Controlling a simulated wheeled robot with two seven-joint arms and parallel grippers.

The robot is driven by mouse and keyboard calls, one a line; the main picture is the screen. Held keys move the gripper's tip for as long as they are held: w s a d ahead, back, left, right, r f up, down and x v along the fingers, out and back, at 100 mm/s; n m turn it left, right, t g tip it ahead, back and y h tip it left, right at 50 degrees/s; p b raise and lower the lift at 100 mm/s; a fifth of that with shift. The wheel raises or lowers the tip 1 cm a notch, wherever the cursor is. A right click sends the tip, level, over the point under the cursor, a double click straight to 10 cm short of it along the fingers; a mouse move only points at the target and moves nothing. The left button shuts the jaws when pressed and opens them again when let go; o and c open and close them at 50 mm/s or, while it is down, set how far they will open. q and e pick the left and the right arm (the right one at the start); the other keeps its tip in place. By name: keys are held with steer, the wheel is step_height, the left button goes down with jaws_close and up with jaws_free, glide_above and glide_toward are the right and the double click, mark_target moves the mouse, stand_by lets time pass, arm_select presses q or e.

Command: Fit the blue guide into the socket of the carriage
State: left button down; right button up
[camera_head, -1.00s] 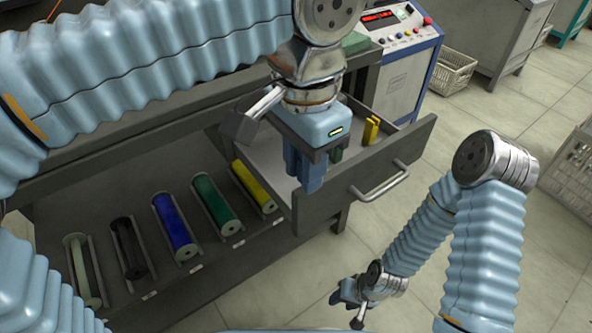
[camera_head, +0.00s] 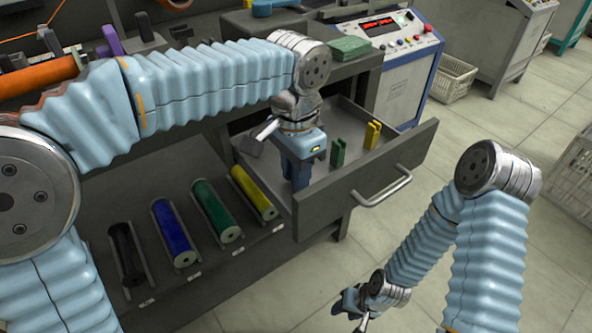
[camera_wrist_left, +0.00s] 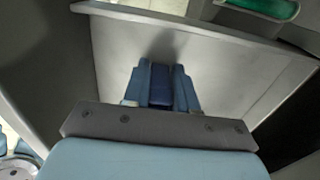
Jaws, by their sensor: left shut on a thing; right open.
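My left gripper (camera_head: 300,178) points down into the open drawer (camera_head: 392,172). It is shut on the blue guide, which shows as a dark blue piece (camera_wrist_left: 160,86) between the light blue fingers in the left wrist view. In the head view the fingers hide most of this guide. A green guide (camera_head: 337,153) and a yellow guide (camera_head: 372,134) stand in the drawer to the right of the gripper. My right gripper (camera_head: 348,305) is open and empty, low over the floor. I cannot make out the carriage socket for certain.
Black, blue (camera_head: 174,232), green (camera_head: 217,211) and yellow (camera_head: 253,192) bobbins lie in a row on the lower shelf. An orange roll (camera_head: 40,78) and a purple piece (camera_head: 112,40) are on the bench at upper left. A control box (camera_head: 405,70) stands behind the drawer.

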arm_select(q)
steer(key=shift+f, duration=0.2)
steer(key=c, duration=0.9)
jaws_free()
